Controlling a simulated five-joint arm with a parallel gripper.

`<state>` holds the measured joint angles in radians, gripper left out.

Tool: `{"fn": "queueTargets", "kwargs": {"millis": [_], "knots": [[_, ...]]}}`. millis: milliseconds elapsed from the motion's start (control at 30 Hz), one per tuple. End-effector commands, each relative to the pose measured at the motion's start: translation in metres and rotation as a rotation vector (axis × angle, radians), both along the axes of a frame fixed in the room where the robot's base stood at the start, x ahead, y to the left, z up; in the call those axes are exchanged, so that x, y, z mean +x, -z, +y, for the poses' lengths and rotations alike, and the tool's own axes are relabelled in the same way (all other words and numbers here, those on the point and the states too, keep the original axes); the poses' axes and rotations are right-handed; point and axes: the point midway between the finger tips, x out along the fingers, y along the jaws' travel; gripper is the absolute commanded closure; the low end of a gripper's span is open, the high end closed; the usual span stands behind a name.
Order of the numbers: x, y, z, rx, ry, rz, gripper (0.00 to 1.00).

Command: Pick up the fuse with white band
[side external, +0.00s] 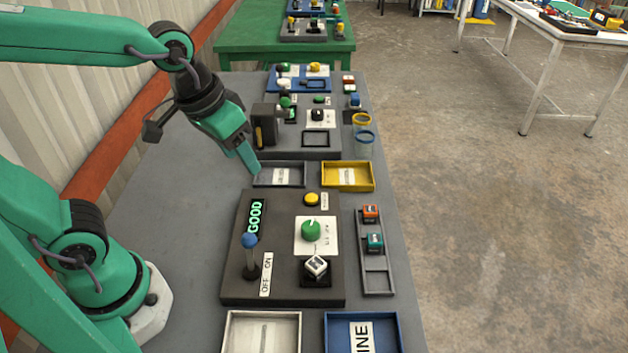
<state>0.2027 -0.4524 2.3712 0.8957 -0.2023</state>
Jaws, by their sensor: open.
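My gripper (250,163) is green, points down and is open, with nothing seen between its fingers. It is at the left end of a shallow grey tray (292,186); whether it touches the tray is unclear. No fuse with a white band can be made out for sure. A white-topped block (316,266) sits in a black socket on the dark panel (285,290). An orange block (370,212) and a teal block (375,242) sit in a narrow grey rack (377,282) right of the panel. Their small markings are too small to read.
A yellow tray (371,180) is behind; white (226,335) and blue (402,335) trays are in front. The bench's left side is clear.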

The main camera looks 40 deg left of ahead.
Motion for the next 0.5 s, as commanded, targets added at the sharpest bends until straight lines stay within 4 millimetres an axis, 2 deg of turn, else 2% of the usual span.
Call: {"fn": "queueTargets", "kwargs": {"millis": [200, 500], "knots": [[0.018, 0.021, -0.04, -0.005, 0.011, 0.102, 0.47], [0.03, 0.059, -0.098, 0.02, 0.01, 0.227, 0.47]]}}
